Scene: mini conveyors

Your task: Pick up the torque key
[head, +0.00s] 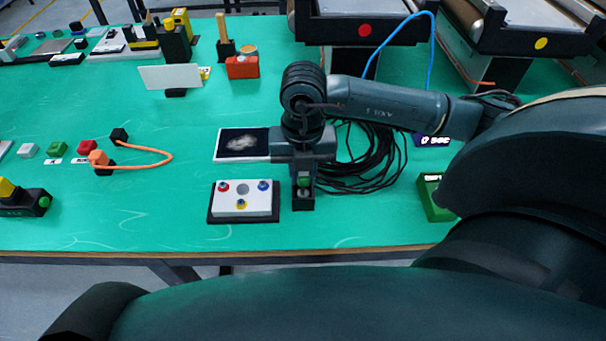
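My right arm reaches in from the right, and its gripper (303,186) points down at the table right of a white panel. A small green part (303,182) shows at the fingers, above a small black block (303,203). The green part may be the torque key's handle, but it is mostly hidden and I cannot be sure. I cannot tell whether the fingers touch it or are closed on it. No other thing is clearly the torque key. My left gripper is not in view.
The white panel (242,200) with coloured knobs sits close left of the gripper. Coiled black cable (370,162) lies behind it, and a green tray (430,204) is at right. An orange cable (165,160) curves at left. Conveyors (345,32) stand behind.

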